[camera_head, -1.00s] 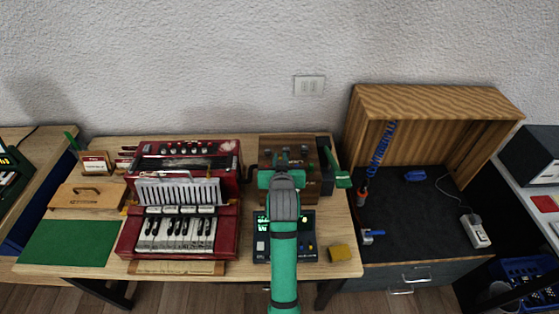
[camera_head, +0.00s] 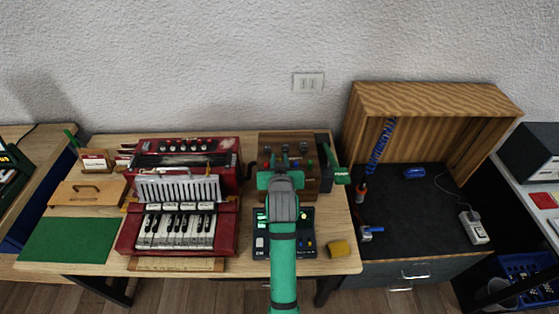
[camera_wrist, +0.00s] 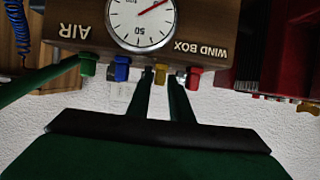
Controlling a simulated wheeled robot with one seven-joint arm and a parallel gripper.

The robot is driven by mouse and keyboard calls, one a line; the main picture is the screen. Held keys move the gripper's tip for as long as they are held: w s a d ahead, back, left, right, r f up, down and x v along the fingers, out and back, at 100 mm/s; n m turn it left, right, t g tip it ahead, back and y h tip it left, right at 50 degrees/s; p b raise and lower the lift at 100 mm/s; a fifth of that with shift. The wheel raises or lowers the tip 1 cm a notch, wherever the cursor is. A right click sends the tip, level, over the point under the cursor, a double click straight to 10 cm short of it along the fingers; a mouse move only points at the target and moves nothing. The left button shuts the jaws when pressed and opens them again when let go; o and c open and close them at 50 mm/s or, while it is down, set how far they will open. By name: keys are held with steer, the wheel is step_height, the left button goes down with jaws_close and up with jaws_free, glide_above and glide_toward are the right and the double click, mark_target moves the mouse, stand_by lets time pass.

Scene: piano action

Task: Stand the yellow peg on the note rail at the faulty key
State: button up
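The yellow peg (camera_wrist: 161,77) stands in a row on the edge of the wooden wind box (camera_wrist: 215,20), between a blue peg (camera_wrist: 122,68) and a red peg (camera_wrist: 192,77). My gripper (camera_wrist: 161,82) has a finger on either side of the yellow peg, very close to it. I cannot tell whether the fingers press on it. In the head view my gripper (camera_head: 284,160) is over the wind box (camera_head: 308,190), and my arm hides the yellow peg. The red accordion-like instrument (camera_head: 229,228) with piano keys (camera_head: 177,231) stands to the left. The faulty key is not readable.
A green peg (camera_wrist: 87,66) ends the row. A control unit with green displays (camera_head: 260,243) lies in front of the wind box, partly behind my arm. A green mat (camera_head: 68,240) and a wooden lid (camera_head: 88,193) lie at the left.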

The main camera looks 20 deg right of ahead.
steer(key=v, duration=1.2)
steer(key=shift+n+t+y, duration=0.5)
steer(key=shift+n+y, duration=0.3)
steer(key=s+a+f, duration=0.3)
steer(key=s+f, duration=0.1)
steer(key=s, duration=0.1)
steer(key=s+a+f, duration=0.3)
steer(key=s+f, duration=0.1)
steer(key=f, duration=0.1)
steer(key=s+a+f, duration=0.4)
steer(key=s, duration=0.1)
steer(key=shift+s+f, duration=0.25)
steer(key=shift+s, duration=0.05)
steer(key=s+a+f+y, duration=0.1)
steer(key=s+a, duration=0.2)
steer(key=s, duration=0.7)
steer(key=shift+a+f+n+t, duration=0.25)
steer(key=shift+n+t, duration=0.05)
steer(key=shift+o, duration=0.4)
steer(key=s+a+r+n+y, duration=0.1)
steer(key=s+a+r, duration=0.1)
steer(key=s, duration=0.9)
steer(key=shift+s+a+r+t, duration=0.2)
steer(key=shift+s+r+t, duration=0.1)
steer(key=shift+r, duration=0.15)
steer(key=o, duration=0.3)
steer(key=shift+s+r, duration=0.1)
steer(key=shift+s, duration=0.05)
steer(key=shift+c, duration=0.3)
